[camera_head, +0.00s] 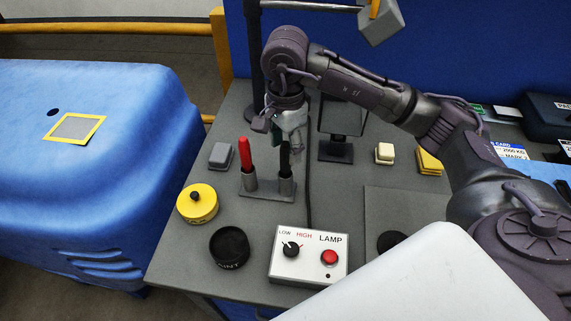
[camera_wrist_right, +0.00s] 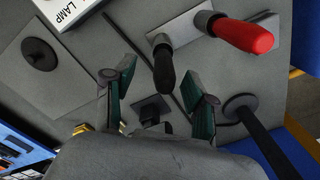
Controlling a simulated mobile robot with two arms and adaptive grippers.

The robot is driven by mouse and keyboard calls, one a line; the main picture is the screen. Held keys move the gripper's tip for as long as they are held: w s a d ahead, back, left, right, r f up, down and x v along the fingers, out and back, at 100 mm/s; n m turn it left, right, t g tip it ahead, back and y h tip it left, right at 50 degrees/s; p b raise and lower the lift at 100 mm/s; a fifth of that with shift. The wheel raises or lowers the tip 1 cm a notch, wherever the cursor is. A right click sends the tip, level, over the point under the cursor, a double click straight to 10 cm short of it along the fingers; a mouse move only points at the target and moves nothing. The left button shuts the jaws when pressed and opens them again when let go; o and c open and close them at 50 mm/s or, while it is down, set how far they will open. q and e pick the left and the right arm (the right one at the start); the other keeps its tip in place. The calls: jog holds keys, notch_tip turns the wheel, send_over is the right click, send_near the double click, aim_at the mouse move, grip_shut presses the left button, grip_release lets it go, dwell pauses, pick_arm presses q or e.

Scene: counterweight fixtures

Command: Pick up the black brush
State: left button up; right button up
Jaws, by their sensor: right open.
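The black brush (camera_head: 285,160) stands upright in the right cup of a grey two-cup holder (camera_head: 268,188). A red brush (camera_head: 245,153) stands in the left cup. My right gripper (camera_head: 290,132) is right above the black brush, pointing down, and hides part of its upper end. In the right wrist view the black brush (camera_wrist_right: 163,70) shows in the gap between the open fingers of my right gripper (camera_wrist_right: 166,88), and the red brush (camera_wrist_right: 243,36) is off to the right. Contact with the black brush does not show. My left gripper is not in view.
A LAMP control box (camera_head: 308,256), a black paint pot (camera_head: 230,247) and a yellow tin (camera_head: 198,203) stand in front of the holder. A grey block (camera_head: 221,156) is at left. A dark panel on a stand (camera_head: 336,150) is right behind the gripper.

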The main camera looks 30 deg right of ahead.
aim_at(285, 161)
jog(key=shift+f+p, duration=0.3)
jog(key=shift+f, duration=0.2)
jog(key=f, duration=0.1)
jog(key=f+p, duration=0.2)
jog(key=shift+w+d+f, duration=0.15)
jog(key=shift+w+f, duration=0.15)
jog(key=shift+f, duration=0.6)
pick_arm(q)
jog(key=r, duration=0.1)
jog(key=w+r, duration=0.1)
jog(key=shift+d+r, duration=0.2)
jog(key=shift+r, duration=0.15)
pick_arm(e)
jog(key=c, duration=1)
